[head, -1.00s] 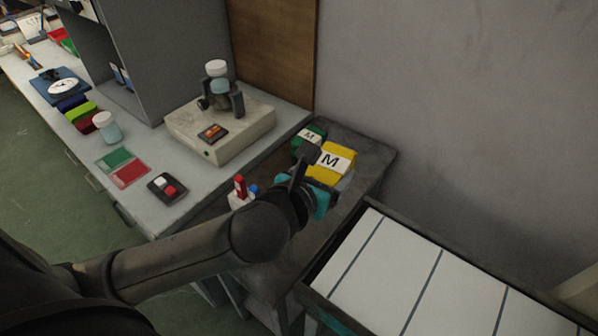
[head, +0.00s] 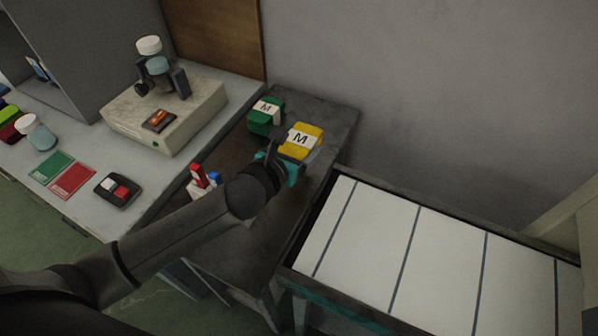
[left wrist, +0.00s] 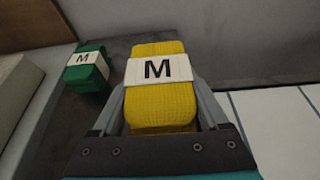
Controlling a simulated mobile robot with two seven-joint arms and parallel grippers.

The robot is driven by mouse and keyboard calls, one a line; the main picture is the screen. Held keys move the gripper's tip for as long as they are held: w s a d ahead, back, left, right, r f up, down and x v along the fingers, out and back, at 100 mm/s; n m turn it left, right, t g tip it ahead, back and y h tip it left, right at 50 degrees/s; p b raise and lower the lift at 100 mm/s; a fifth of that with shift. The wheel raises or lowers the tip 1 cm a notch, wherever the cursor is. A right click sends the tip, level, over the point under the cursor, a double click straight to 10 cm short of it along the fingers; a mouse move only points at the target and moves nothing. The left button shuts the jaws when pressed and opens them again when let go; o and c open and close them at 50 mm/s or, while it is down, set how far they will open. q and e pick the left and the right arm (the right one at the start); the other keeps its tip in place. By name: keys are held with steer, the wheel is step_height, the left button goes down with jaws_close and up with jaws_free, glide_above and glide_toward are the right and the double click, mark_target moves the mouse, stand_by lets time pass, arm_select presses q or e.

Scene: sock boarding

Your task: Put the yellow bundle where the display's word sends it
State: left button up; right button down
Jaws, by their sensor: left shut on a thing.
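The yellow bundle (head: 301,140) has a white band marked M and is over the dark side table (head: 338,112). My left gripper (head: 298,153) is shut on it; in the left wrist view the fingers flank the yellow bundle (left wrist: 160,112) on both sides. I cannot tell how far it is above the table. A green bundle (head: 265,117), also banded M, sits on the table just left of it and also shows in the left wrist view (left wrist: 87,68). A small display (head: 159,120) on the beige device glows orange; its word is too small to read. My right gripper is out of view.
A dark-framed tray (head: 340,176) with white lanes split by dark lines stands at the right; its visible lanes are empty. A small holder with red and blue pieces (head: 203,183) is near my left arm. Green and red cards (head: 62,173) and a button box (head: 118,190) lie on the bench.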

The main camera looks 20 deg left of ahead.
arm_select(q)
step_height(320, 180, down, 3)
steer(key=shift+r+b, duration=0.15)
steer(key=shift+b, duration=0.2)
step_height(320, 180, down, 4)
steer(key=shift+f+b, duration=0.1)
steer(key=shift+b, duration=0.85)
steer(key=o, duration=1.4)
steer(key=shift+c, duration=0.2)
